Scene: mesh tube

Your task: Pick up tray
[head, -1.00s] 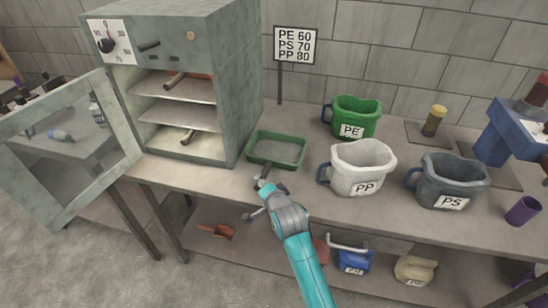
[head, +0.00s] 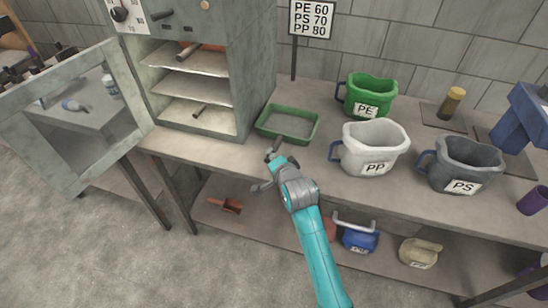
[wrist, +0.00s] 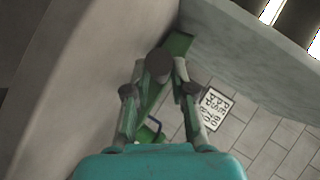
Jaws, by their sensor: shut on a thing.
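The tray (head: 316,127) is a shallow green-rimmed pan with a grey mesh bottom. In the head view it lies on the bench, right of the open oven, with its short handle pointing toward me. My gripper (head: 273,155) is at the near end of the tray, shut on its handle, which the fingers mostly hide. In the wrist view my gripper (wrist: 160,68) has its fingertips together around a dark rounded part, with a strip of the green tray (wrist: 180,46) just beyond. I cannot tell whether the tray touches the bench.
The oven (head: 237,70) stands close on the left, its door (head: 135,110) swung open. White PP (head: 372,140), green PE (head: 370,90) and grey PS (head: 460,150) jugs stand to the right. A sign (head: 312,20) stands behind. The bench's front edge runs below my gripper.

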